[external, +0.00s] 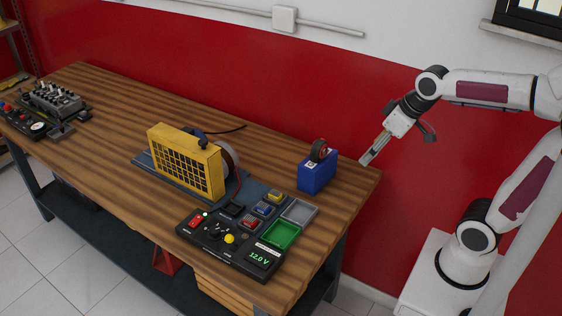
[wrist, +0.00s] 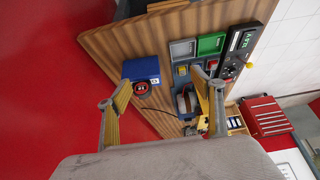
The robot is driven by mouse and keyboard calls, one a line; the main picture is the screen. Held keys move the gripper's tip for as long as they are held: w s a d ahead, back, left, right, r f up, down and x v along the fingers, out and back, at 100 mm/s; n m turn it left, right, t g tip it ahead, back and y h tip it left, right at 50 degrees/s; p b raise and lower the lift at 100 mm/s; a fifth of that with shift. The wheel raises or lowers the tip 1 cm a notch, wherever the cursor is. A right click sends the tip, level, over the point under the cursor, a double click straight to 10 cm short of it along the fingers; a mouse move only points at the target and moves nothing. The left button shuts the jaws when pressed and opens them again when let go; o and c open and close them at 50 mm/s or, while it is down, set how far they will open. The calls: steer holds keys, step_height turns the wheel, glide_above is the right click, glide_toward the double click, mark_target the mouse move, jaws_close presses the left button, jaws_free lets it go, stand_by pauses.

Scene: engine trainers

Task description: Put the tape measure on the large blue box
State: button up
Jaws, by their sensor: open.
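The large blue box (external: 317,178) stands near the right end of the wooden bench, and its top shows in the wrist view (wrist: 139,66). A round black and red object (external: 319,151), which looks like the tape measure, appears to stand upright on the box's top; it also shows at the box's lower edge in the wrist view (wrist: 142,88). The exact contact is unclear. My gripper (external: 373,152) is open and empty, up and to the right of the box, beyond the bench end. In the wrist view its two fingers (wrist: 162,86) are spread wide, with the round object between them in the picture.
A yellow caged machine (external: 183,163) stands left of the box. A black control panel (external: 230,243), a green tray (external: 280,234) and a grey tray (external: 299,210) lie in front. More equipment (external: 50,101) is at the far left. The red wall (external: 270,85) runs behind the bench.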

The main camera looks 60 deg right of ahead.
steer(key=s+a+f, duration=0.1)
steer(key=s, duration=0.5)
steer(key=s+a+f, duration=0.2)
steer(key=s, duration=0.4)
steer(key=shift+f, duration=0.3)
steer(key=shift+a, duration=0.1)
stand_by(0.6)
